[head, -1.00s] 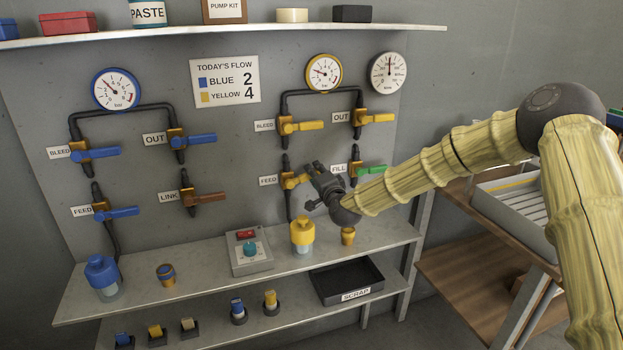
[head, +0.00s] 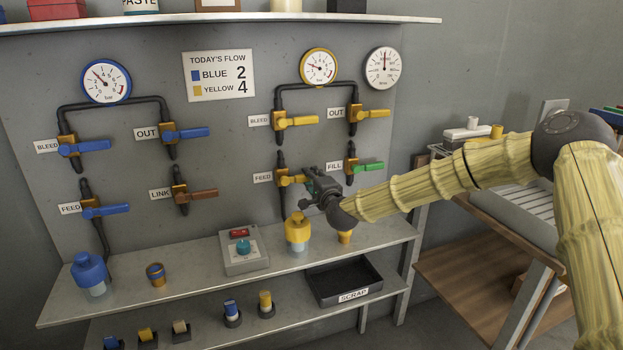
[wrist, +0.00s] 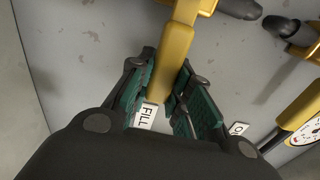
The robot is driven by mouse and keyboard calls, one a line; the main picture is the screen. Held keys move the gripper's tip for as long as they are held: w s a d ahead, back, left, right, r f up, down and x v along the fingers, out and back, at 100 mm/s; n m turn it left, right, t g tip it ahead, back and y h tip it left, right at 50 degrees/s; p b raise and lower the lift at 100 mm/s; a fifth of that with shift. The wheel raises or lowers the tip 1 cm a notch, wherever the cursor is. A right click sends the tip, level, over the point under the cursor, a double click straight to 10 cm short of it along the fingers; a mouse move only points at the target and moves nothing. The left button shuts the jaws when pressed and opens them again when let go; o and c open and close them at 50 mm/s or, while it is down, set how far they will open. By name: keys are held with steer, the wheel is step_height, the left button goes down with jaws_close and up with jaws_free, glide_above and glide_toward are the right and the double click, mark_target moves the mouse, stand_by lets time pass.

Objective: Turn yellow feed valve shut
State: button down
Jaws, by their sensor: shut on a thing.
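The yellow feed valve (head: 283,181) is on the grey wall panel beside its FEED label (head: 263,178), below the yellow bleed valve. Its yellow handle (head: 294,180) points right, roughly level. My gripper (head: 309,180) is at the handle's outer end. In the wrist view the yellow handle (wrist: 165,75) runs down between my gripper's green-padded fingers (wrist: 166,100), which are shut on it. The handle's tip is partly hidden by the fingers.
The fill valve with a green handle (head: 369,167) is close to the right of my gripper. The yellow bleed valve (head: 296,121) is above. A yellow-topped bottle (head: 297,230) stands on the shelf below. The yellow-rimmed gauge (head: 319,68) hangs higher up.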

steer(key=shift+f, duration=0.1)
steer(key=c, duration=1.3)
jaws_free()
steer(key=shift+s, duration=0.1)
steer(key=v, duration=1.2)
